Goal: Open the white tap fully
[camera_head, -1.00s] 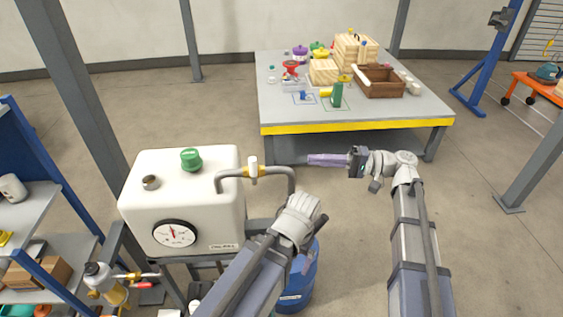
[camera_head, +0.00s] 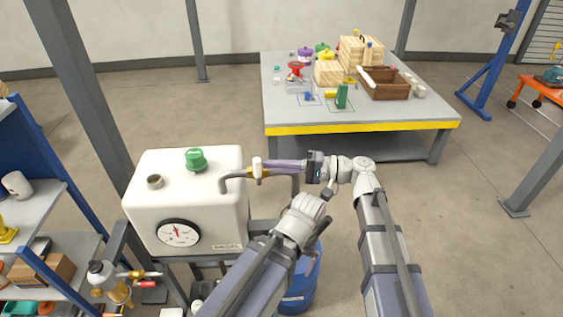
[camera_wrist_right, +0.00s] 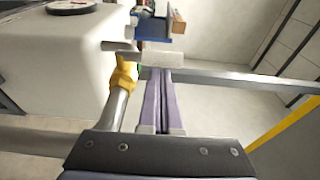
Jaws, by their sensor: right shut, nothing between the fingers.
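The white tap (camera_head: 257,169) sits on a yellow valve body on the grey pipe beside the white tank. Its handle lies across the pipe. In the right wrist view the white handle (camera_wrist_right: 160,59) spans just beyond my fingertips, with the yellow valve body (camera_wrist_right: 123,76) to their left. My right gripper (camera_head: 268,166) is shut and empty, its fingers pointing left along the pipe. Its tips are at or very near the handle; I cannot tell whether they touch. My left arm is bent in front of the tank; its gripper (camera_head: 309,264) is mostly hidden behind its wrist.
The white tank (camera_head: 190,215) has a green cap (camera_head: 196,160) and a round gauge (camera_head: 179,233). A blue drum (camera_head: 300,285) stands below my left wrist. A shelf rack is at the left. A grey table (camera_head: 395,115) with boxes stands behind; open floor lies right.

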